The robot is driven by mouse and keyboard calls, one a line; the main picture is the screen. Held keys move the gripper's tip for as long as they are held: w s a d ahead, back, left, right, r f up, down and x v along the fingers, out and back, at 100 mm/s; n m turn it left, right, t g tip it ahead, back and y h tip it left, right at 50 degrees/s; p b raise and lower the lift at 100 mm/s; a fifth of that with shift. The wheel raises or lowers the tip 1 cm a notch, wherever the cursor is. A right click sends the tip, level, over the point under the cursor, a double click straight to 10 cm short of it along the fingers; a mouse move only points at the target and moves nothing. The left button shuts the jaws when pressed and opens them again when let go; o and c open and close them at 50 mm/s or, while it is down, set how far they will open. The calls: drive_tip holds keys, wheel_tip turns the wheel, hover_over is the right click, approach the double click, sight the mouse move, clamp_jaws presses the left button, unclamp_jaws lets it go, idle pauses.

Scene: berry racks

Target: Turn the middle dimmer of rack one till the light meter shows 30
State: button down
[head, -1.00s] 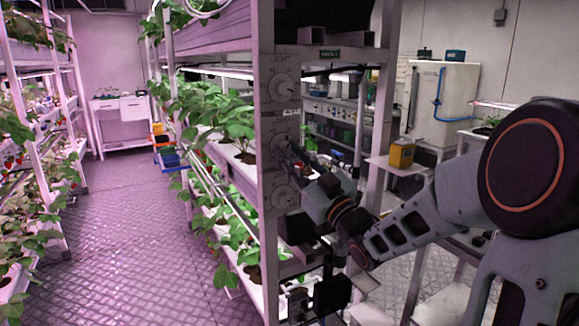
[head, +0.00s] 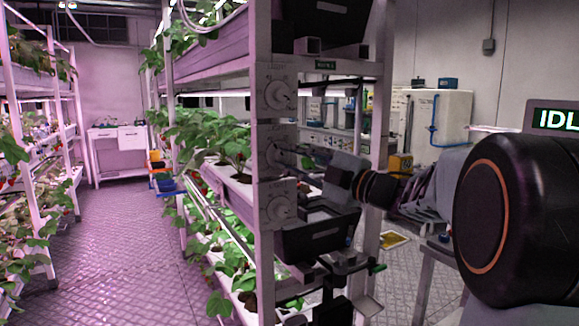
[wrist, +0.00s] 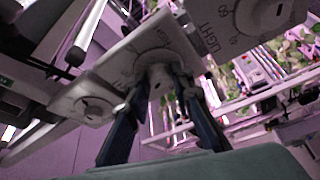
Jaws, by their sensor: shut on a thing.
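The rack's near post (head: 263,180) carries a column of three white dimmers marked LIGHT. The middle dimmer (head: 275,152) is partly covered by my gripper (head: 290,156), which reaches it from the right. In the wrist view, my gripper's two dark fingers (wrist: 162,92) are shut on the knob of the middle dimmer (wrist: 158,72). The knob's pointer and most of its scale are hidden or too small to read. The top dimmer (head: 280,95) and bottom dimmer (head: 280,209) are clear of the fingers. I cannot make out a light meter reading.
Leafy plants (head: 215,135) fill the shelves left of the post. A display reading "IDL" (head: 558,119) is cut off at the right. The aisle floor (head: 130,240) is free.

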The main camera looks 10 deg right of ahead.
drive_tip(key=n, duration=0.1)
drive_tip(key=n+g, duration=0.1)
drive_tip(key=n, duration=0.2)
drive_tip(key=shift+r+n+g+h, duration=0.3)
drive_tip(key=shift+n+g+h, duration=0.1)
drive_tip(key=n, duration=0.1)
drive_tip(key=n+h, duration=0.1)
drive_tip(key=n+p, duration=0.1)
drive_tip(key=shift+r+n+g, duration=0.25)
drive_tip(key=shift+n+g, duration=0.15)
drive_tip(key=n+h+p, duration=0.1)
drive_tip(key=n+h, duration=0.1)
drive_tip(key=n, duration=0.1)
drive_tip(key=shift+s+a+r, duration=0.1)
drive_tip(key=shift+a+r, duration=0.05)
drive_tip(key=shift+a+n+h+p, duration=0.1)
drive_tip(key=shift+n+h+p, duration=0.3)
drive_tip(key=shift+n+h, duration=0.7)
drive_tip(key=shift+n, duration=0.3)
drive_tip(key=c, duration=1.7)
unclamp_jaws()
